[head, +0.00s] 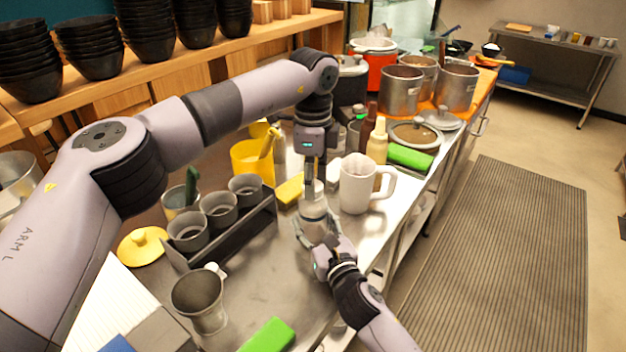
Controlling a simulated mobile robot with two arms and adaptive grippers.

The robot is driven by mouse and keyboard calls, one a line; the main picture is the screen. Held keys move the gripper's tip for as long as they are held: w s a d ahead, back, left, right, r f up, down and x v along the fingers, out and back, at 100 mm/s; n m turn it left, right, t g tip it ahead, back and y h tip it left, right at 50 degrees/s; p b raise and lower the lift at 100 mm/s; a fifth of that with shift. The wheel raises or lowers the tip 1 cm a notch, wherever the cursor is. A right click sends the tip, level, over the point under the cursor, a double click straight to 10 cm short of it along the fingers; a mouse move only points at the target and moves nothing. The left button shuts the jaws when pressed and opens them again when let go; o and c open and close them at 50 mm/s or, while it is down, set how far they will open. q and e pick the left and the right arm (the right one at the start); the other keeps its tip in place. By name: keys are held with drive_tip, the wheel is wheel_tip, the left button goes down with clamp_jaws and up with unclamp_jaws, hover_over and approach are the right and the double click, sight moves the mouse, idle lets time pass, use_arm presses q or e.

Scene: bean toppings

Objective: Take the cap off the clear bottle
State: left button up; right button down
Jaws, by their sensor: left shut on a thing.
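The clear bottle (314,208) stands on the steel counter, left of the white mug. My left gripper (313,178) comes down from above and is shut at the top of the bottle, on what appears to be its cap. The fingers hide most of the cap, so I cannot tell whether it is still seated on the neck. My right gripper (314,229) reaches in from below at the lower part of the bottle. Its fingers are beside the bottle, but I cannot tell whether they grip it.
A white mug (358,186) stands close to the right of the bottle. A yellow container (250,160) and a rack of grey cups (229,235) are to the left. A metal cup (201,303) is nearer, with a green block (268,336). Brown and tan bottles (377,148) stand behind.

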use_arm(q)
drive_tip(key=shift+r, duration=0.25)
idle(0.3)
drive_tip(key=shift+r, duration=0.85)
drive_tip(key=shift+r, duration=2.05)
use_arm(e)
drive_tip(key=c, duration=0.8)
unclamp_jaws()
drive_tip(key=shift+o, duration=0.6)
drive_tip(key=shift+s, duration=0.1)
